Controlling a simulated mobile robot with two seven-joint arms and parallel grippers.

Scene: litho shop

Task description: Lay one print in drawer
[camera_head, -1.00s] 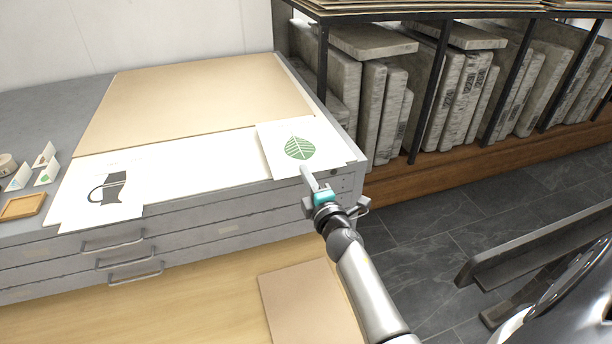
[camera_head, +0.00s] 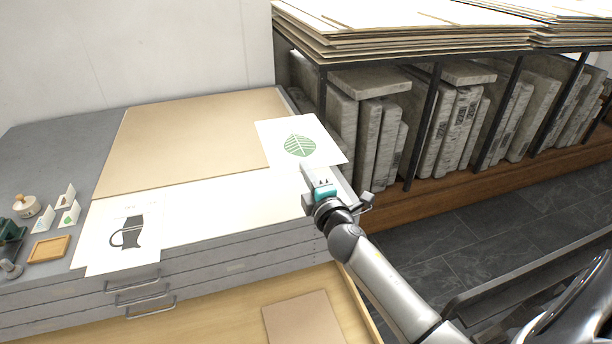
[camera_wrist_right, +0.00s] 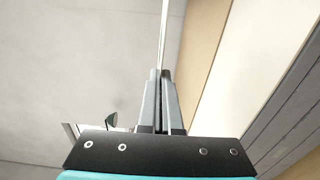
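The leaf print (camera_head: 275,134), a white sheet with a green leaf, is held up over the back right corner of the flat-file cabinet (camera_head: 60,140). My right gripper (camera_head: 308,170) is shut on its near edge. In the right wrist view the fingers (camera_wrist_right: 160,100) are closed on the sheet (camera_wrist_right: 164,35), seen edge-on as a thin line. A second print with a dark jug (camera_head: 127,232) lies on the cabinet top at its front edge. The open drawer (camera_head: 225,315) is low at the front, with a brown board (camera_head: 303,318) in it. My left gripper is not in view.
A large tan board (camera_head: 190,140) and white paper (camera_head: 220,195) cover much of the cabinet top. Small cards (camera_head: 68,205) and a wooden tray (camera_head: 48,248) sit at left. A black rack (camera_head: 430,125) with grey stones stands close on the right.

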